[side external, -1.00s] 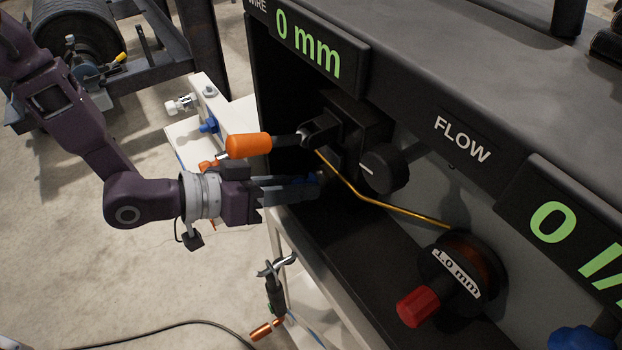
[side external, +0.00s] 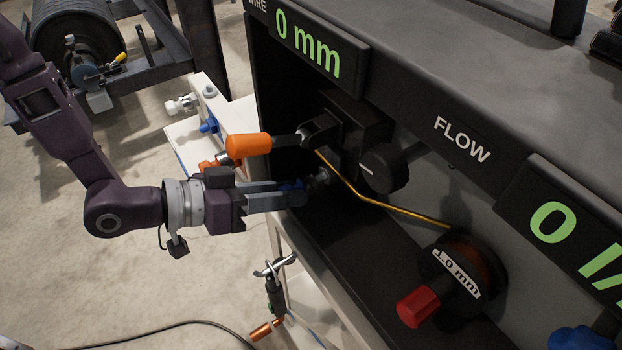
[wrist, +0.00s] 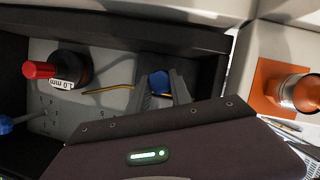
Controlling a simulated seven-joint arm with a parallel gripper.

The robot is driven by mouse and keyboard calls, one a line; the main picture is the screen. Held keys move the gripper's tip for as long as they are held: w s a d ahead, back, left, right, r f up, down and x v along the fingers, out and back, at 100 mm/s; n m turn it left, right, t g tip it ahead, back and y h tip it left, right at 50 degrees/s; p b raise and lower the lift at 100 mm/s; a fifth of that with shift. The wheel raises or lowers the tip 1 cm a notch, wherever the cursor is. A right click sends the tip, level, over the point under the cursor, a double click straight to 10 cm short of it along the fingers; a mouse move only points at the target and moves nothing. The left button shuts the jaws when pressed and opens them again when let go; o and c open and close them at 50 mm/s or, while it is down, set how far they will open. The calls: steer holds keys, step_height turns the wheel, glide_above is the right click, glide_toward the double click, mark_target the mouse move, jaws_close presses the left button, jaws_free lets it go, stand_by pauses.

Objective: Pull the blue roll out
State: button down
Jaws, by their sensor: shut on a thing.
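The blue roll (wrist: 158,82) sits between the two grey fingers of my gripper (wrist: 162,92) in the wrist view. In the side external view my gripper (side external: 296,193) is shut on the blue roll (side external: 291,185), and the fingers hide most of it. The roll is just left of a small dark metal fitting (side external: 321,178) on the wire feeder, below the orange-handled lever. I cannot tell whether the roll and the fitting still touch.
The orange handle (side external: 248,146) is close above my gripper. A yellow wire (side external: 380,205) runs from the feeder to a spool (side external: 462,270) with a red knob. The machine's dark housing surrounds the feeder. Open floor lies at left.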

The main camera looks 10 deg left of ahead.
steer(key=shift+s+a, duration=1.55)
steer(key=shift+s, duration=0.05)
